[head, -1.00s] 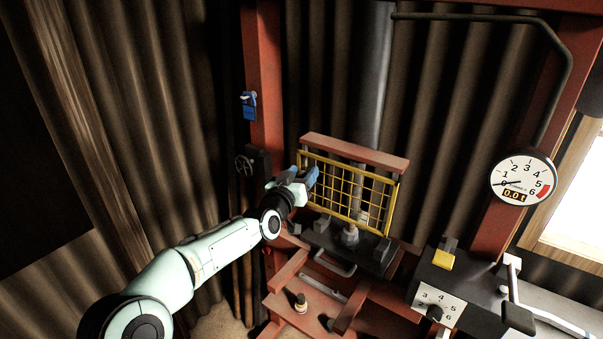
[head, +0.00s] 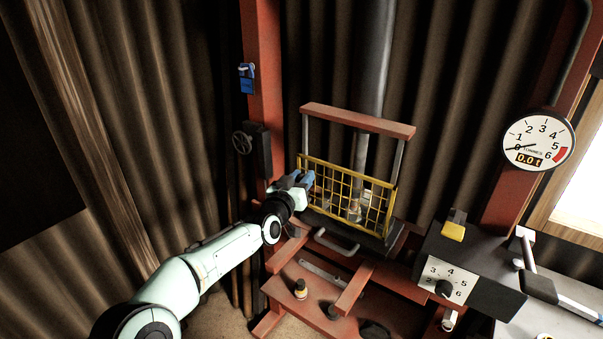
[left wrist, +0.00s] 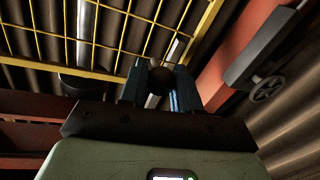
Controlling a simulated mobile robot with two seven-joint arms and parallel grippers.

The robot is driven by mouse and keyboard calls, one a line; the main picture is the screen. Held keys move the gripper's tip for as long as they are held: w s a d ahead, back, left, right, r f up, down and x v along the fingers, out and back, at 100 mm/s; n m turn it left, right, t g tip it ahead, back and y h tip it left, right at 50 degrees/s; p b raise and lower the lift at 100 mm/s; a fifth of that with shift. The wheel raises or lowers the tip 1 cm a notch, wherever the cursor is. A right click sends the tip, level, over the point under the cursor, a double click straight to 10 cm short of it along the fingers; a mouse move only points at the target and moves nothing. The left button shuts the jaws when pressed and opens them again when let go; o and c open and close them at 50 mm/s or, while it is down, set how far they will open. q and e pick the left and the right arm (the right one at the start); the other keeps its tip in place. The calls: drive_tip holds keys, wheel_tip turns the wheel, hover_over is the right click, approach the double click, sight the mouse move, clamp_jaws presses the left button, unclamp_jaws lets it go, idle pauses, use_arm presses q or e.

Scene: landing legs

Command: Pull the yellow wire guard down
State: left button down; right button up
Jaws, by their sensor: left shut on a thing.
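The yellow wire guard (head: 350,171) stands upright in front of the red press, its top rail well below the red crossbar (head: 358,121). Its lower edge is close to the dark press bed. My left gripper (head: 308,179) is at the guard's upper left side, shut on a dark round knob there. In the left wrist view the blue fingers (left wrist: 160,88) close around the knob (left wrist: 160,77), and the yellow mesh of the guard (left wrist: 207,22) runs behind. The fingers hide part of the knob. My right gripper does not show.
Two bare grey rods (head: 398,160) link crossbar and guard. A dial gauge (head: 539,140) hangs at right above a dark control box (head: 470,262) with a yellow button. A red post with a black handwheel box (head: 250,148) stands close to my left arm.

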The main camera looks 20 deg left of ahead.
use_arm(q)
wheel_tip(320, 180, down, 6)
drive_tip(key=b, duration=0.4)
drive_tip(key=c, duration=0.9)
unclamp_jaws()
drive_tip(key=shift+o, duration=0.2)
drive_tip(key=shift+r, duration=0.1)
